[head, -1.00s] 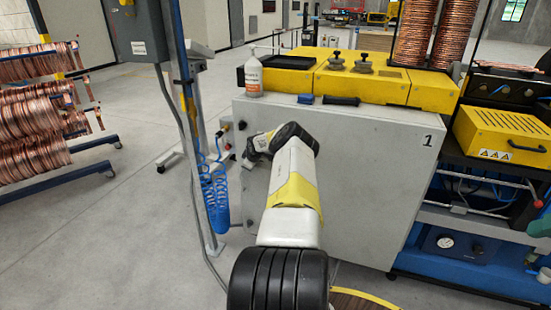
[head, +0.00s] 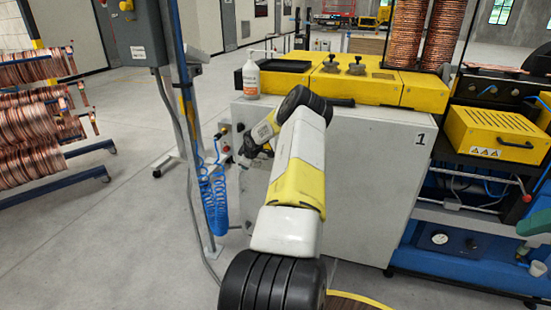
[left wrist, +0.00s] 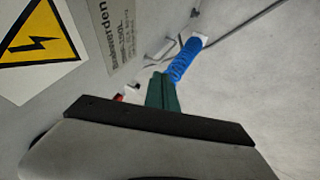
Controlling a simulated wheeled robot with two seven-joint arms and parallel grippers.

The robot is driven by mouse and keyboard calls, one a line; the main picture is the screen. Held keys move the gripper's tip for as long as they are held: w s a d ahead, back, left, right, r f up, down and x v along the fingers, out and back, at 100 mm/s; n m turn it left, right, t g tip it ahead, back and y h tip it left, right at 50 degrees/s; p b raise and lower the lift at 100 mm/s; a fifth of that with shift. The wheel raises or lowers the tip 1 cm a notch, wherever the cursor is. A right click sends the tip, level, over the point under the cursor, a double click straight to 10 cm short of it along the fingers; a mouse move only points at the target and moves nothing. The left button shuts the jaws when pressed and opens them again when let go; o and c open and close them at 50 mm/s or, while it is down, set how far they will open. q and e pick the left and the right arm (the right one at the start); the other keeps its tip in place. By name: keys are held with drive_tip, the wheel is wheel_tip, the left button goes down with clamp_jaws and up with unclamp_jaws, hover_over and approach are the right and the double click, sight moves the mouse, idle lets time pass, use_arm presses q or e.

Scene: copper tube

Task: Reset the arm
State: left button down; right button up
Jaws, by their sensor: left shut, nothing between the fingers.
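My left arm rises from the bottom middle of the head view and bends at a black joint in front of the grey cabinet (head: 375,190). Its far end points down and left, with the left gripper (head: 243,150) near the cabinet's left side, partly hidden and small. In the left wrist view the dark green fingers of the left gripper (left wrist: 162,88) are together with nothing between them. They are seen against the grey floor, beside a cabinet face with a yellow warning sign (left wrist: 38,45). My right gripper is not in view.
A blue coiled hose (head: 213,195) hangs by a grey post (head: 180,110) left of the arm. A white bottle (head: 251,78) stands on the cabinet near yellow blocks (head: 330,82). Copper coils (head: 35,125) hang on a rack at left. Floor between rack and post is clear.

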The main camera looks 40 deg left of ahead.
use_arm(q)
drive_tip(key=w+d+r+n+t, duration=0.2)
drive_tip(key=d+r+n, duration=0.1)
drive_tip(key=r+n, duration=0.4)
drive_tip(key=w+d+r+n+t, duration=0.1)
drive_tip(key=w+d+r+n, duration=0.3)
drive_tip(key=r, duration=0.6)
drive_tip(key=s+d+r+n+t, duration=0.1)
drive_tip(key=s+d+r+n, duration=0.2)
drive_tip(key=d+r+n, duration=0.5)
drive_tip(key=s+d+r+n, duration=0.3)
drive_tip(key=r+n, duration=0.3)
drive_tip(key=n, duration=0.3)
drive_tip(key=s+d+r+n+h, duration=0.1)
drive_tip(key=s+d+n+h, duration=0.2)
drive_tip(key=s+d+n, duration=0.4)
drive_tip(key=s+d+r+n+h, duration=0.2)
drive_tip(key=s+d+n, duration=0.5)
drive_tip(key=s+d, duration=0.5)
drive_tip(key=s+d+r+n+g+h, duration=0.1)
drive_tip(key=s+d+n+h, duration=0.2)
drive_tip(key=s+d+n, duration=0.5)
drive_tip(key=s+d, duration=0.2)
drive_tip(key=d, duration=0.9)
drive_tip(key=shift+r+h, duration=0.2)
drive_tip(key=shift+h, duration=0.1)
